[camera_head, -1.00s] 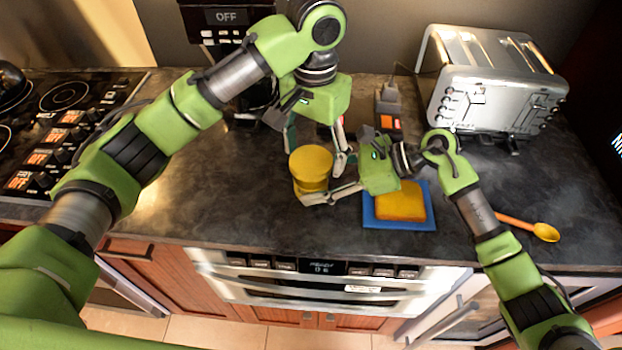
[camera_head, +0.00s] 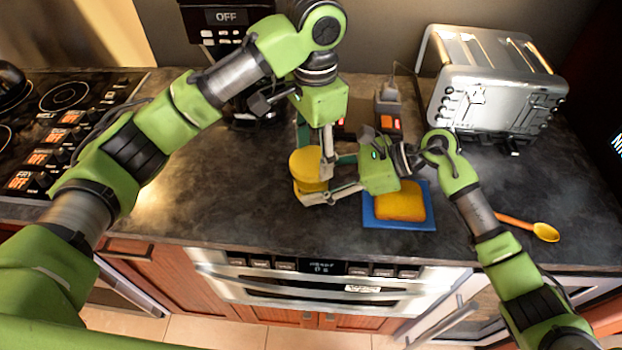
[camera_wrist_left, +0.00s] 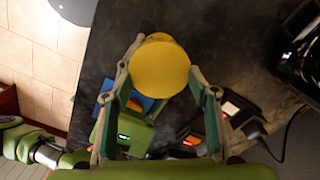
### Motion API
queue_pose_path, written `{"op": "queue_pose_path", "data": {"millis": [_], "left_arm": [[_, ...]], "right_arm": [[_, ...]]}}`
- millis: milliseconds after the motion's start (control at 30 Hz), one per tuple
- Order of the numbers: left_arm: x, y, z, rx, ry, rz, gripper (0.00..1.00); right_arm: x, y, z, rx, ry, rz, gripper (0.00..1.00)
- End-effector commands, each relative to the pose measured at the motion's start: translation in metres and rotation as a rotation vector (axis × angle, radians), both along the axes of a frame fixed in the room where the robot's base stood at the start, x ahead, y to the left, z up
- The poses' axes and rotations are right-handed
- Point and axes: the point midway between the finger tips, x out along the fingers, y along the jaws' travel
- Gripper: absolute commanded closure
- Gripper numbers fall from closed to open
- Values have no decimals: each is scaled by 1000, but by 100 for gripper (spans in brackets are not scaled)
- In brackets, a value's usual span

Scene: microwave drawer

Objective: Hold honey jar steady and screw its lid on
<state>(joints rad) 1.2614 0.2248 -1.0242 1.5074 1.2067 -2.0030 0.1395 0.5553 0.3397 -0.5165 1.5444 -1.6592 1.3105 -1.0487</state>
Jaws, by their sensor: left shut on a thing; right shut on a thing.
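The round yellow lid (camera_head: 305,160) sits on top of the honey jar (camera_head: 309,187), which stands upright on the dark counter. My left gripper (camera_head: 314,158) comes down from above and is shut on the lid; one finger shows at its right side. In the left wrist view the lid (camera_wrist_left: 160,66) lies between both fingers and hides most of the jar. My right gripper (camera_head: 318,186) is shut on the jar from the right, one finger running along its front. I cannot tell how tightly the lid is seated.
A yellow sponge (camera_head: 400,203) on a blue mat (camera_head: 398,225) lies right of the jar, under my right gripper. The counter left of the jar is clear.

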Motion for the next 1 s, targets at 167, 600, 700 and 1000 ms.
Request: {"op": "queue_pose_path", "data": {"millis": [167, 600, 700, 1000], "left_arm": [[-2, -2, -1, -4, 5, -214, 72], [0, 0, -1, -1, 2, -554, 72], [0, 0, -1, 1, 1, -655, 72], [2, 2, -1, 4, -1, -838, 72]], "right_arm": [[1, 1, 2, 5, -6, -1, 90], [0, 2, 3, 4, -8, 3, 90], [0, 2, 3, 4, -7, 5, 90], [-2, 2, 3, 5, -6, 9, 90]]}}
